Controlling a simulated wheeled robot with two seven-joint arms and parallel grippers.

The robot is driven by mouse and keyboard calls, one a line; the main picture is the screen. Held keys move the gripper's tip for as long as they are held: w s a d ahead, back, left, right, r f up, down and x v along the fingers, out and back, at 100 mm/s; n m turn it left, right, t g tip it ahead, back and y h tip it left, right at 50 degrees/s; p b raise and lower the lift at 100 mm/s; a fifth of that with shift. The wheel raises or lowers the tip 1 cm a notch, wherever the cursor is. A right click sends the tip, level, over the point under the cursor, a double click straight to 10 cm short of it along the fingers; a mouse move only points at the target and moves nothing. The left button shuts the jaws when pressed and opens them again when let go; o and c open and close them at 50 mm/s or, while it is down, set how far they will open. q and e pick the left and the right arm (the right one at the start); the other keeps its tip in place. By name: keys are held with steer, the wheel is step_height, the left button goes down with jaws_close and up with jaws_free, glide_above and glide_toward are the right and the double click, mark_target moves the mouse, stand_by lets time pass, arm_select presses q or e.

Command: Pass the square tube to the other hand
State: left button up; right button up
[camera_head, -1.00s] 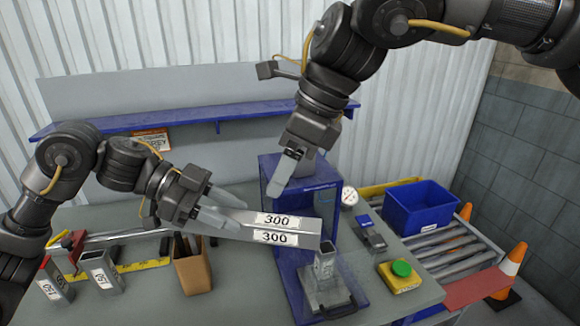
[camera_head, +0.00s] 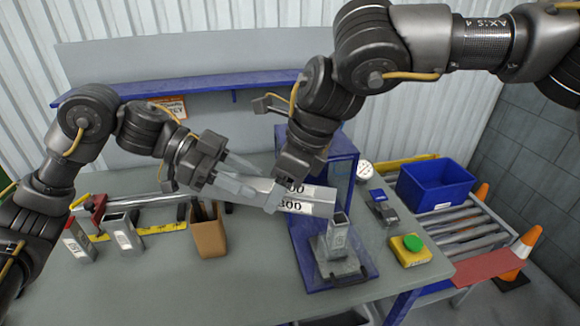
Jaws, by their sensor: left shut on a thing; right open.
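The square tube (camera_head: 323,196) is silver with white labels reading 300, partly covered now. It is held roughly level above the table, its right end free. My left gripper (camera_head: 238,182) is shut on the tube's left part. My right gripper (camera_head: 281,197) comes down from above at the tube's middle, open, with one finger in front of the tube and over part of the labels. The other finger is hidden, and I cannot tell if either touches the tube.
Below the tube's right end, a short upright tube (camera_head: 338,236) stands in a grey block on a blue plate (camera_head: 312,272). A blue frame stands behind. A brown holder (camera_head: 209,238), labelled tube pieces (camera_head: 122,236), a yellow box with green button (camera_head: 411,249) and blue bin (camera_head: 436,187) surround it.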

steer(key=shift+a+f, duration=0.15)
steer(key=shift+f, duration=0.25)
steer(key=c, duration=1.2)
arm_select(q)
steer(key=o, duration=1.3)
arm_select(e)
steer(key=shift+c, duration=0.6)
